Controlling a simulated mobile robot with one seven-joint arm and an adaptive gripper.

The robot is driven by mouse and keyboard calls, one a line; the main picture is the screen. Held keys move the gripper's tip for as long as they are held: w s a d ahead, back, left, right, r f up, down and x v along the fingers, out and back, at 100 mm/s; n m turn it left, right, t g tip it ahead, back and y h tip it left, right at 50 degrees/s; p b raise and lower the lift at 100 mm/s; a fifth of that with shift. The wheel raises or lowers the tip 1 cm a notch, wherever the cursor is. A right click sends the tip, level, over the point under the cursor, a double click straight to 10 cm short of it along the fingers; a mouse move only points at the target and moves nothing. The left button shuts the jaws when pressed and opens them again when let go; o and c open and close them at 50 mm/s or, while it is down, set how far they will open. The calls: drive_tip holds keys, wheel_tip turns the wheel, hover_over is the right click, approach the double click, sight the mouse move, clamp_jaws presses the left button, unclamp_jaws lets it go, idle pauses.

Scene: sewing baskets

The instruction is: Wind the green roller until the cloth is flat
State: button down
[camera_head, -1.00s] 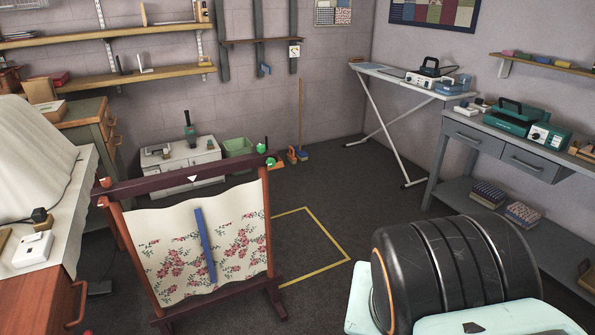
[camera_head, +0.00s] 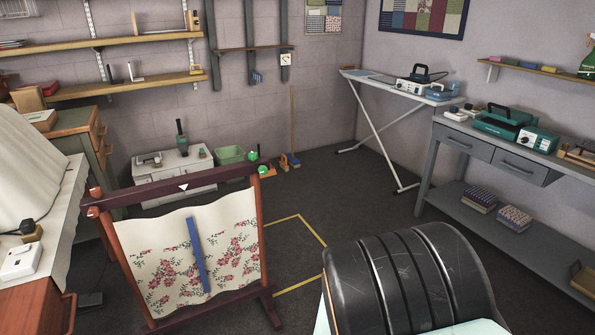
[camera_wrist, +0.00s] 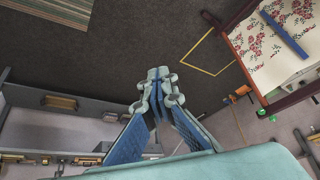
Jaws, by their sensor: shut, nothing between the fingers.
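A dark red wooden frame stands on the floor, holding a cream cloth (camera_head: 165,235) with pink flowers. The cloth's top edge is wavy and its surface looks slack. A blue strip (camera_head: 197,255) lies upright across its middle. Green knobs (camera_head: 263,170) sit at the right end of the frame's top; the roller behind them is mostly hidden. A white triangle marks the top beam (camera_head: 185,187). In the wrist view, my gripper (camera_wrist: 158,74) is shut and empty, well apart from the frame, whose cloth (camera_wrist: 270,45) shows at upper right.
A yellow floor outline (camera_head: 312,232) lies right of the frame. A white cabinet (camera_head: 170,180) and green bin (camera_head: 230,155) stand behind it. An ironing board (camera_head: 390,82) and grey bench (camera_head: 480,150) stand at the right. A cloth-covered table (camera_head: 55,215) is at left.

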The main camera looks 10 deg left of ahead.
drive_tip(key=shift+s+a, duration=0.4)
drive_tip(key=shift+a, duration=0.25)
idle(0.4)
drive_tip(key=c, duration=1.8)
unclamp_jaws()
drive_tip(key=shift+d+f, duration=0.1)
drive_tip(key=shift+d, duration=0.05)
wheel_tip(320, 180, up, 6)
drive_tip(key=p, duration=0.3)
drive_tip(key=shift+a+r, duration=0.2)
drive_tip(key=shift+a, duration=0.05)
drive_tip(key=w+d+f+n, duration=0.1)
drive_tip(key=w+d+f, duration=0.2)
drive_tip(key=w+d, duration=0.5)
wheel_tip(320, 180, up, 15)
drive_tip(key=s+d+p, duration=0.2)
drive_tip(key=p, duration=1.3)
drive_tip(key=shift+d+n+y+p, duration=0.3)
drive_tip(key=shift+d+y+p, duration=0.05)
drive_tip(key=shift+d+y, duration=0.05)
